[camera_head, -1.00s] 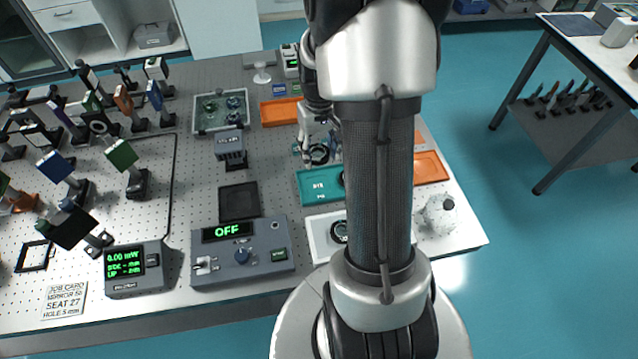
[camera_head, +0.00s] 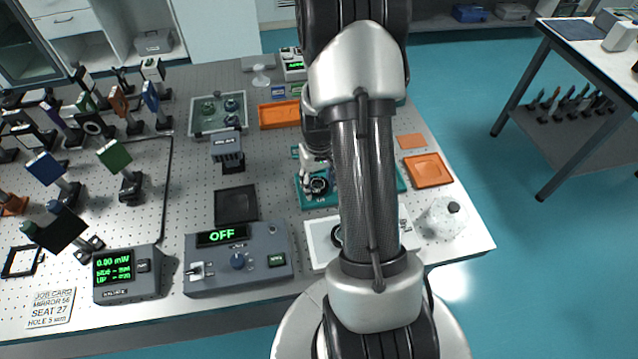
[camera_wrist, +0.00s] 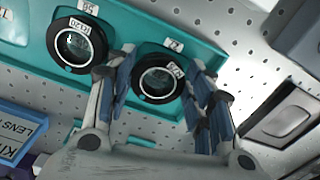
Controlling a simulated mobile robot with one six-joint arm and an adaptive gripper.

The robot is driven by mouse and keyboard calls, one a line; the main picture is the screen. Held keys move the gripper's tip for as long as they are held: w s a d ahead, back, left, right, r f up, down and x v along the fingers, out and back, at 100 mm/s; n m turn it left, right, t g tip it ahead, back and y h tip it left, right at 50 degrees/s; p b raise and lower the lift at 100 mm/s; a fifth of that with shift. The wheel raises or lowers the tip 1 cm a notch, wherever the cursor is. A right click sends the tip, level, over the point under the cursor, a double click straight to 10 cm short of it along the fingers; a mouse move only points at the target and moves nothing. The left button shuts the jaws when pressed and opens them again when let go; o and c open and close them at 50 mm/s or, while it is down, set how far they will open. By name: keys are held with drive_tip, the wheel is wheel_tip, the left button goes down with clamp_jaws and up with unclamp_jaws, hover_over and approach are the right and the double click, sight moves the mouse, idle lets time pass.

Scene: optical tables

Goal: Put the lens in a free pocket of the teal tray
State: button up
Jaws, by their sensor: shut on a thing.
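My gripper (camera_wrist: 162,92) is shut on a black-rimmed round lens (camera_wrist: 158,82) with a small white label on its rim. The teal tray (camera_wrist: 130,22) lies under the lens in the wrist view. I cannot tell whether the held lens touches the tray floor. Another black-rimmed lens (camera_wrist: 74,44) sits in the tray to the left of my gripper. In the head view my gripper (camera_head: 316,178) and the held lens (camera_head: 319,186) are over the left part of the teal tray (camera_head: 305,201). My arm hides much of the tray there.
An orange tray (camera_head: 428,170) is to the right and another orange tray (camera_head: 280,114) is behind. A white tray (camera_head: 322,255) lies in front of the teal one. A grey controller reading OFF (camera_head: 237,258) stands front left. Optics on posts crowd the far left.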

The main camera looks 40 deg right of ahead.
drive_tip(key=shift+f, duration=0.15)
drive_tip(key=o, duration=0.8)
